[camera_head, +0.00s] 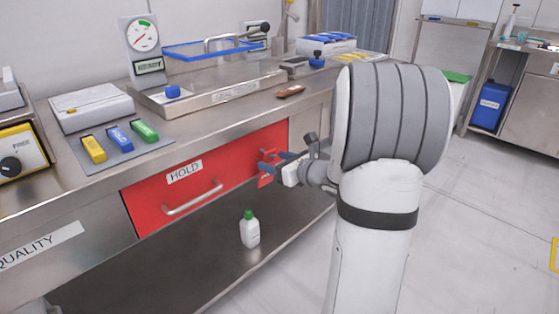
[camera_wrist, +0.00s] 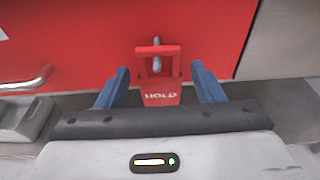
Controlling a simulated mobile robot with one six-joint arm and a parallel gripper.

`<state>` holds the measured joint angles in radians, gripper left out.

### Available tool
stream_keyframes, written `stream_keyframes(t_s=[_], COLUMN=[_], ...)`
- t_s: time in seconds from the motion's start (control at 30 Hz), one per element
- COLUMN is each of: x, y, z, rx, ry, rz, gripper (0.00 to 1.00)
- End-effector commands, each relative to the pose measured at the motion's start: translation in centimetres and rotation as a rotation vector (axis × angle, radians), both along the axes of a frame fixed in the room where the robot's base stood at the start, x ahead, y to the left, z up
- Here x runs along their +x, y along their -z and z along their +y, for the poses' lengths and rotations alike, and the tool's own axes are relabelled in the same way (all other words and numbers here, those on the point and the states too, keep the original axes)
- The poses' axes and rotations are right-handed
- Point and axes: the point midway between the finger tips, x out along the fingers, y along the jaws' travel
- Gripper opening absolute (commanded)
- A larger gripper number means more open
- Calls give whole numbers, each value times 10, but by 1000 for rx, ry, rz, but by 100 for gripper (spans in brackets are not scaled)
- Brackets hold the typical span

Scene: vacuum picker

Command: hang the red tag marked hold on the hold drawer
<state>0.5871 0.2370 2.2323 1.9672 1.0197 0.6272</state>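The red tag marked HOLD (camera_wrist: 160,95) is in front of the right part of the red hold drawer (camera_wrist: 90,40). Its red top frame surrounds a small grey metal loop or hook (camera_wrist: 156,64), and it appears to hang there; the exact contact is unclear. My gripper (camera_wrist: 161,80) is open, with its blue fingers on either side of the tag and a visible gap at each side. In the head view the tag (camera_head: 265,181) is partly covered by my gripper (camera_head: 272,158) near the drawer's right end. The drawer (camera_head: 150,205) is closed, with its HOLD label and handle left of the tag.
The drawer's bar handle (camera_head: 193,198) sticks out to the left. A white bottle with a green cap (camera_head: 250,232) stands on the lower shelf. The steel counter (camera_head: 215,140) above bears a scale, colored blocks and a brown object (camera_head: 291,92). Open floor lies at right.

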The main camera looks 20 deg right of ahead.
Motion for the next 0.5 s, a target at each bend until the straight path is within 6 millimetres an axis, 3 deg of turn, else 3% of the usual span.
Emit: stream_keyframes(t_s=[0.27, 0.5], x=[-1, -30], y=[-1, -10], z=[0, -12], rx=[0, 0], ry=[0, 4], rz=[0, 1], gripper=[64, 64])
